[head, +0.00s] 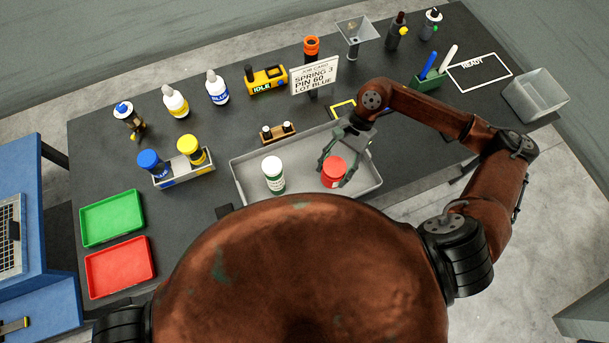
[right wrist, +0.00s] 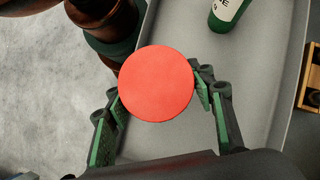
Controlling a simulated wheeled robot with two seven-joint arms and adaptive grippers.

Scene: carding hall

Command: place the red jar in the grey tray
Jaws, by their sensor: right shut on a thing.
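The red jar (head: 334,171) is in the right part of the grey tray (head: 367,184) in the head view. My right gripper (head: 340,165) is shut on the jar, with its fingers on either side. In the right wrist view the jar's round red top (right wrist: 156,84) sits between the green-padded fingers, and the tray floor (right wrist: 262,75) shows beside it. I cannot tell whether the jar's base touches the tray floor. My left gripper is not in view.
A holder (head: 184,175) with a blue and a yellow jar stands left of the tray. Green (head: 111,218) and red (head: 119,267) trays lie at the far left. A job card (head: 314,76) and several bottles stand behind. A grey bin (head: 535,95) is at the right.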

